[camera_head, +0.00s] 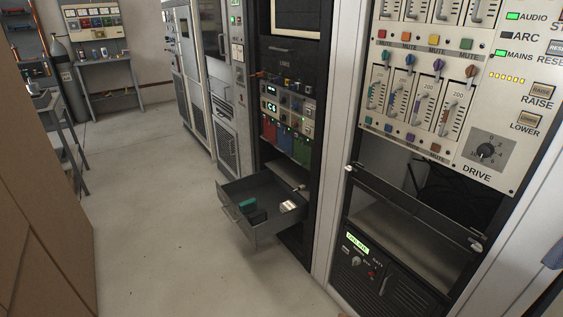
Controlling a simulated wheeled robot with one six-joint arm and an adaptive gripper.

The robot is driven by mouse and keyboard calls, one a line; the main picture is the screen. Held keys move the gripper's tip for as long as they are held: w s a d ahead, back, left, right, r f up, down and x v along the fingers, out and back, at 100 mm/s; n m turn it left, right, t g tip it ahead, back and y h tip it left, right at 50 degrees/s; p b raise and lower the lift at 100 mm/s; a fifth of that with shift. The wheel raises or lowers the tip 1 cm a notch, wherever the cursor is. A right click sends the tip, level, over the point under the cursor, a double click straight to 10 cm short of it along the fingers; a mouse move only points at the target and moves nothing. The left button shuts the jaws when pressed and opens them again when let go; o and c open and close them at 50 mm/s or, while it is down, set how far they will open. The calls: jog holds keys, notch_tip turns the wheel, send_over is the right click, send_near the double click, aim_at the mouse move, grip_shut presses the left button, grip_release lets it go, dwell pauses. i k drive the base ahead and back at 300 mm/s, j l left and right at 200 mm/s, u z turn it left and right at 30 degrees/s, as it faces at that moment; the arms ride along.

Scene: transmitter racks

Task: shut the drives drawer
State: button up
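The drawer (269,227) stands pulled out from the lower part of a black rack (322,150) near the middle of the view. Its front, with a handle (228,208), faces left into the aisle. Inside lie a small green item, dark items beside it and a pale silver item (289,206). Whether this is the drives drawer cannot be read from a label. My gripper is not in view.
The grey floor (150,190) left of the drawer is clear. Brown boxes or panels (45,220) stand at the left edge. A white-framed rack with faders and a drive knob (486,151) stands at the right. Grey cabinets (190,80), a workbench (107,62) and a gas cylinder (66,75) are farther back.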

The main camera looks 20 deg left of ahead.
aim_at(269, 189)
jog(key=j+u, duration=0.1)
jog(key=u, duration=1.3)
jog(key=i+u, duration=0.4)
jog(key=i, duration=0.4)
